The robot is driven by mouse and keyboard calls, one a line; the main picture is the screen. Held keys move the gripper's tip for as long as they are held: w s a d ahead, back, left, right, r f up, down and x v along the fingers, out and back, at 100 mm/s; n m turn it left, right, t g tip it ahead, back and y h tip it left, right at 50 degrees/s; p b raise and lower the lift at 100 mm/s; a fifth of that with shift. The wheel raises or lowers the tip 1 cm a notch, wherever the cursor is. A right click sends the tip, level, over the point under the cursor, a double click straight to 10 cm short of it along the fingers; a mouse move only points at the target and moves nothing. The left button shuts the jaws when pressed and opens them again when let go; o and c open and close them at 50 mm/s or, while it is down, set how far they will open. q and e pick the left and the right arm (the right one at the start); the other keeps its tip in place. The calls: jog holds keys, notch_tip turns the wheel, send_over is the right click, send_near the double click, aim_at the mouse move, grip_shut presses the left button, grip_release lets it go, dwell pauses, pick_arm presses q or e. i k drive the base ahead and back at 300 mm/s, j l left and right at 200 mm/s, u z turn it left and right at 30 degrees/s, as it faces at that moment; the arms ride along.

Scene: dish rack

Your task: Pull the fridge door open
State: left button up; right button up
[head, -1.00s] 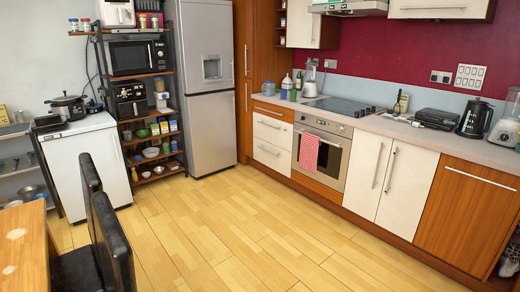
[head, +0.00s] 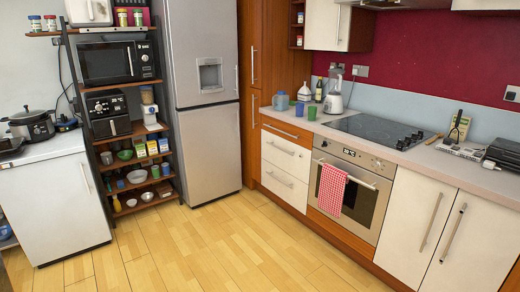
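The fridge (head: 209,146) is a tall silver unit at the back, left of centre, between a dark shelf rack and a wooden cabinet. It has an upper door (head: 203,55) with a dispenser recess (head: 209,75) and a lower door (head: 209,152). Both doors look shut. Thin vertical handles appear to run along the right edge of the doors, too small to make out clearly. The top of the fridge is cut off by the frame. Neither of my grippers shows in the head view.
The shelf rack (head: 122,206) with a microwave (head: 118,62) stands left of the fridge. A white low appliance (head: 53,210) is further left. The counter (head: 340,135) with an oven (head: 345,193) runs along the right. The wooden floor (head: 215,250) before the fridge is clear.

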aim_at(198, 31)
jog(key=i+j+u, duration=0.2)
jog(key=i+u, duration=0.15)
jog(key=i, duration=0.3)
jog(key=i+u, duration=0.35)
jog(key=i, duration=0.3)
jog(key=i+l+u, duration=0.15)
jog(key=i+u, duration=0.2)
jog(key=i, duration=0.25)
jog(key=i+l+z, duration=0.2)
jog(key=i, duration=0.65)
jog(key=i+j+z, duration=0.2)
jog(key=i, duration=0.6)
jog(key=i+z, duration=0.15)
jog(key=i, duration=0.65)
